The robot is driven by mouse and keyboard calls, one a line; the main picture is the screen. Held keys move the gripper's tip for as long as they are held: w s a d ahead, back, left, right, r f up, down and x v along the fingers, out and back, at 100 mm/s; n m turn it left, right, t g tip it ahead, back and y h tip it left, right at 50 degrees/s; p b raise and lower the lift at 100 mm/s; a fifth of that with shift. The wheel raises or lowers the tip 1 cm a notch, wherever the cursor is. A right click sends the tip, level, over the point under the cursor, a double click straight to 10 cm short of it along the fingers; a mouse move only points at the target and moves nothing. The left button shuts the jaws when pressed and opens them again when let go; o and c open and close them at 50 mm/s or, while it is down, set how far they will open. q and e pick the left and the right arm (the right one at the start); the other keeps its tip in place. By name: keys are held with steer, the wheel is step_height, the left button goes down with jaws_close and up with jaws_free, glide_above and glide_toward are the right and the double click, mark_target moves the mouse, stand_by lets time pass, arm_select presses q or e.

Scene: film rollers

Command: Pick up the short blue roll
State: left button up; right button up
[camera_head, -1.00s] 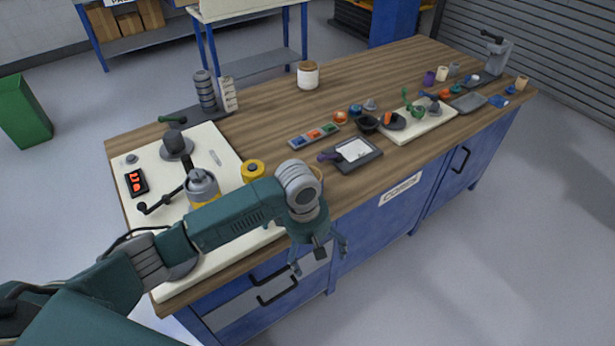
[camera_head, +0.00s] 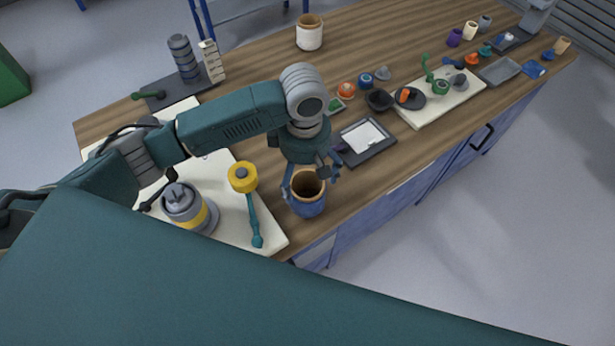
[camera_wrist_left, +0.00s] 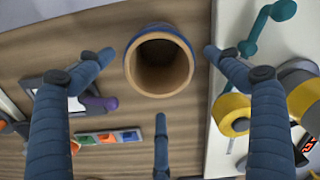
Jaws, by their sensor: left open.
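The short blue roll (camera_head: 309,206) is a hollow cylinder with a blue outside and a tan inside. It stands upright near the front edge of the workbench. In the left wrist view the roll (camera_wrist_left: 161,89) shows its open end at the upper middle. My left gripper (camera_head: 311,181) is open over the roll. Two fingertips lie on either side of it and a third finger is on the far side, apart from it in the left wrist view. I cannot tell how far above its rim they are. My right gripper is not in view.
Left of the roll is a pale board (camera_head: 226,226) with a yellow-capped teal tool (camera_head: 243,178) and a grey-yellow canister (camera_head: 184,207). Right of it lies a dark tray with a white sheet (camera_head: 364,139). A second pale board (camera_head: 449,104) and small parts stand farther right.

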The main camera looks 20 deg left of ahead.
arm_select(q)
steer(key=f, duration=0.1)
steer(key=s+f, duration=0.1)
steer(key=f, duration=0.1)
steer(key=shift+s+d+f, duration=0.15)
steer(key=shift+d, duration=0.05)
steer(key=shift+f, duration=0.25)
steer(key=shift+f+p, duration=0.35)
steer(key=shift+p, duration=0.05)
steer(key=f, duration=0.2)
steer(key=f+p, duration=0.1)
steer(key=shift+w+d+f, duration=0.15)
steer(key=shift+w+f, duration=0.25)
steer(key=shift+f, duration=0.45)
steer(key=c, duration=1.2)
steer(key=shift+c, duration=0.9)
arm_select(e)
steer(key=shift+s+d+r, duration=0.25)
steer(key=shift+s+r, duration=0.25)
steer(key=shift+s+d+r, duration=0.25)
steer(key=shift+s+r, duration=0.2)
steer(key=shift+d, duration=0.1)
